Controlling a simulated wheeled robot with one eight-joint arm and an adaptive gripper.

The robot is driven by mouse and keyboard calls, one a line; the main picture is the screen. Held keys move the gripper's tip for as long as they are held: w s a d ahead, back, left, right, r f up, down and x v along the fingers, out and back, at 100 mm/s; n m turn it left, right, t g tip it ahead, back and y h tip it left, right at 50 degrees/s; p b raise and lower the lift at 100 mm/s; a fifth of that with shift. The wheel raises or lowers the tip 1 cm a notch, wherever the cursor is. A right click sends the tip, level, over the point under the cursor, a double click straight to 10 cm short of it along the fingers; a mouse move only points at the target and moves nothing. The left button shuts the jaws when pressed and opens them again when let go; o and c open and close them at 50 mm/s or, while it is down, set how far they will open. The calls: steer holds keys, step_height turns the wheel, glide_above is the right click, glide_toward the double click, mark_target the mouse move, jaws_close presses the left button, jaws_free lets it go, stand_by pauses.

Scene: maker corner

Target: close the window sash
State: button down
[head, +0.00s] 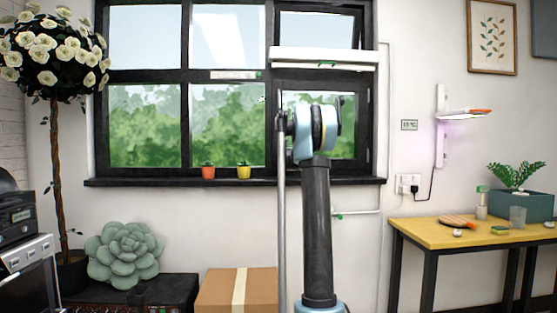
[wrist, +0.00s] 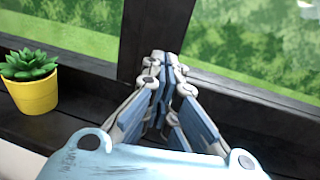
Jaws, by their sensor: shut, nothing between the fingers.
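The window sash (head: 364,120) is the black-framed lower right panel of the window, with green foliage behind its glass. My arm covers its middle in the head view, and how far it stands open is hard to tell. In the wrist view a dark upright (wrist: 152,28) and a bottom rail (wrist: 255,97) show just beyond my gripper. My gripper (wrist: 165,62) is shut and empty, pointing at the foot of the upright, above the dark sill. Whether it touches the frame cannot be told. In the head view my gripper is hidden behind my arm.
A white box-like strip (head: 322,57) crosses above the sash. A cardboard box (head: 215,290) and yellow table (head: 415,231) stand below.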

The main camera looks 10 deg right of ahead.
steer(key=s+a+f+n+g+y, duration=0.1)
steer(key=s+a+f+n+y, duration=0.1)
steer(key=s+a+n, duration=0.65)
steer(key=s+a+f+n+g+y, duration=0.2)
steer(key=s+a+n, duration=0.1)
steer(key=s, duration=1)
steer(key=s+a+f+n+g+y, duration=0.1)
steer(key=s+a+f+n+g, duration=0.15)
steer(key=s+f+n, duration=0.45)
steer(key=s+a+f+n+g, duration=0.2)
steer(key=s+a+f+n, duration=0.15)
steer(key=s, duration=0.65)
steer(key=s+d+f+n+g+h, duration=0.3)
steer(key=s+f+n, duration=0.3)
steer(key=s+f, duration=0.8)
steer(key=s+d+f+n+g+h, duration=0.3)
steer(key=s+d+f+n+g, duration=0.2)
steer(key=s+f, duration=0.8)
steer(key=s+n, duration=0.2)
steer(key=s, duration=0.6)
steer(key=shift+d+f, duration=0.3)
steer(key=shift+f, duration=0.05)
steer(key=shift+w+f+g, duration=0.2)
steer(key=shift+w+g, duration=0.05)
steer(key=shift+w, duration=0.25)
